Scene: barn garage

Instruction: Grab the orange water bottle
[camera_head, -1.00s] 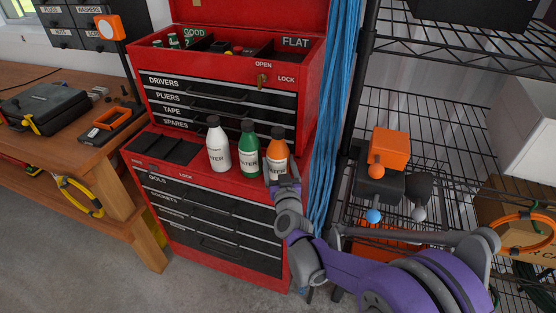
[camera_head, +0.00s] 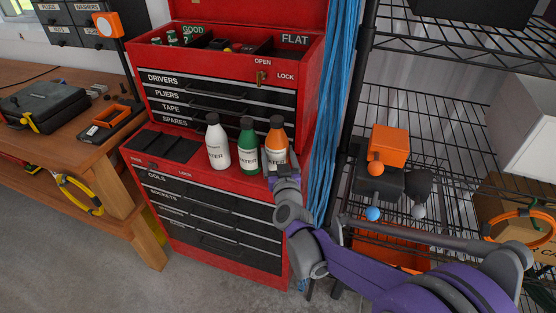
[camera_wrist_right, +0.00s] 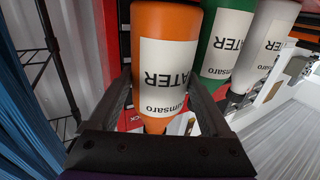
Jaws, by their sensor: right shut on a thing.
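The orange water bottle (camera_head: 276,137), with a black cap and a white label, is upright above the right end of the red chest's lower top. My right gripper (camera_head: 281,162) is shut around its body. The right wrist view shows the orange bottle (camera_wrist_right: 165,20) between the two dark fingers (camera_wrist_right: 158,88), its label facing the camera upside down. The arm hides the bottle's base in the head view. My left gripper is not in view.
A green bottle (camera_head: 247,145) stands close beside the orange one, and a white bottle (camera_head: 217,147) stands left of it. The red tool chest (camera_head: 312,85) rises behind. Blue cables (camera_head: 330,110) hang at right, by a wire shelf (camera_head: 455,125).

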